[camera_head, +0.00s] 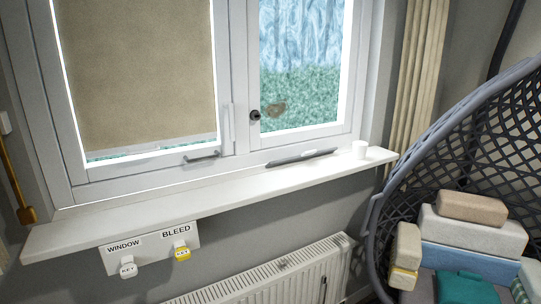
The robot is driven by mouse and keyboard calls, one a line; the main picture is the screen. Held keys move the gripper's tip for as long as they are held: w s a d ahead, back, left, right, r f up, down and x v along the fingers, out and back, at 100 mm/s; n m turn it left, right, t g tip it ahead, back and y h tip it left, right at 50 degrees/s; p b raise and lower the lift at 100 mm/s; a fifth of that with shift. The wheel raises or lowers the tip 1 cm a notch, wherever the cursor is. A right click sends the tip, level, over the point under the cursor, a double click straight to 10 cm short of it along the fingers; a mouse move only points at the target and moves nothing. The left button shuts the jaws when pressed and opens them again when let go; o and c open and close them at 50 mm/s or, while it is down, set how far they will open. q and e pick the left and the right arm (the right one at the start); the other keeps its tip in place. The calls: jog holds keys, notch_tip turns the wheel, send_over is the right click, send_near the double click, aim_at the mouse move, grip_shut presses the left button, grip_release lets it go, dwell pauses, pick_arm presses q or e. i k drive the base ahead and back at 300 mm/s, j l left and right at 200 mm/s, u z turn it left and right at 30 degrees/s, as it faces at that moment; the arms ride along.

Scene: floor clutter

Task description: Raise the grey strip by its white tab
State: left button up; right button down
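A thin dark grey strip (283,161) lies on the right part of the white window sill (130,212), close to the window frame. A small white tab (309,152) shows on the strip near its middle. The strip looks flat on the sill, slightly slanted in the picture. Whether its underside touches the sill all along is too small to tell. Neither of my grippers is in view, and nothing is touching the strip.
A beige blind (142,70) covers the left pane. A plate with hanging key tags (150,248) is below the sill, above a radiator (275,274). A basket chair (470,135) holding several blocks fills the right.

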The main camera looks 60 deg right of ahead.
aim_at(313, 153)
jog(key=z, duration=2.25)
